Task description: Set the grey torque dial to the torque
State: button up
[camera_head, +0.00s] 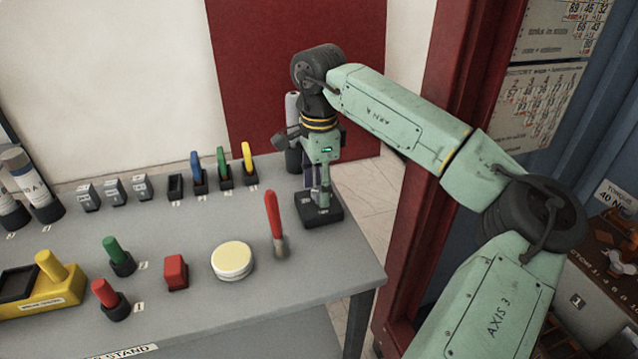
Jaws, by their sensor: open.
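My gripper (321,188) points down over a black square base (322,214) near the table's right back edge. Its fingers are open and reach down around or just in front of a thin upright part on that base; I cannot tell which, or whether they touch. I cannot make out a grey torque dial for certain; it may be at the base, partly hidden by the gripper. A sign (615,199) at the right edge seems to show a torque value starting with 40, cut off by the frame.
The grey table (190,241) bears a red-handled tool (273,215), a round cream pot (232,261), a red block (175,272), and red and green knobs at left. Several coloured-handled tools stand in a back row. A dark red post (437,190) stands right of the table.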

jog(key=shift+f, duration=0.15)
jog(key=shift+c, duration=0.3)
grip_shut()
dwell(0.3)
